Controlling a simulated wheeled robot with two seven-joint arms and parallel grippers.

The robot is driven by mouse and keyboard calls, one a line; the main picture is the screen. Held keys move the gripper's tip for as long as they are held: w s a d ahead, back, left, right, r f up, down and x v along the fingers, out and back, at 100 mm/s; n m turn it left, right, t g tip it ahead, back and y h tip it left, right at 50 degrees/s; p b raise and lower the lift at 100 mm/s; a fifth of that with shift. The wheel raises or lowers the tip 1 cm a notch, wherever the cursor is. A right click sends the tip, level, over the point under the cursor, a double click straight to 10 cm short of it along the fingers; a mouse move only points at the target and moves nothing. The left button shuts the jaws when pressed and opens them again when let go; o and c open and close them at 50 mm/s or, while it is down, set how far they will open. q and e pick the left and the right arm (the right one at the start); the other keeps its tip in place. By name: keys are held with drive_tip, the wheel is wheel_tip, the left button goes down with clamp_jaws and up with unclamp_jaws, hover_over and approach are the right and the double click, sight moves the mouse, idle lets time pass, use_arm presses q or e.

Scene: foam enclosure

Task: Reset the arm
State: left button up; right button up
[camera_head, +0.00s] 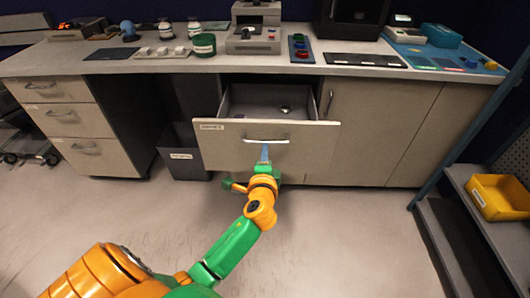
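My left arm, green and orange, reaches up from the lower left. Its gripper (265,152) is at the front of an open drawer (220,145), just below the pale bar handle (282,141). The narrow bluish fingertips overlap or nearly touch the handle. I cannot tell whether they grip it. The drawer is pulled out, and a small dark item (285,110) lies inside it. My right gripper is not in view.
A long counter (130,65) carries bottles, a grey machine (255,35), button panels and a blue mat. A dark bin (183,155) stands left of the drawer. A yellow tray (500,197) sits on a shelf at right. The floor in front is clear.

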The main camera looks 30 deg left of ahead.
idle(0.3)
use_arm(q)
drive_tip(key=s+d+f+n+g+h+p, duration=0.1)
drive_tip(key=s+d+f+g+h, duration=0.1)
drive_tip(key=s+f, duration=0.5)
drive_tip(key=s+d+f+n+g+h+p, duration=0.1)
drive_tip(key=s+d+f+g+h+p, duration=0.2)
drive_tip(key=f, duration=0.7)
drive_tip(key=s+d+f+n+g+h, duration=0.1)
drive_tip(key=s+d+f+g, duration=0.1)
drive_tip(key=s+f, duration=0.55)
drive_tip(key=s+d+f+n+g+h+p, duration=0.1)
drive_tip(key=s+f+n+g, duration=0.1)
drive_tip(key=s, duration=0.9)
drive_tip(key=s+d+f+n+g+h, duration=0.1)
drive_tip(key=s+d+f+n+g, duration=0.1)
drive_tip(key=s+f, duration=0.4)
drive_tip(key=s+n+g, duration=0.1)
drive_tip(key=s+n, duration=0.1)
drive_tip(key=s, duration=0.2)
drive_tip(key=shift+s+f+p, duration=0.25)
drive_tip(key=shift+s+p, duration=0.15)
drive_tip(key=shift+w, duration=0.1)
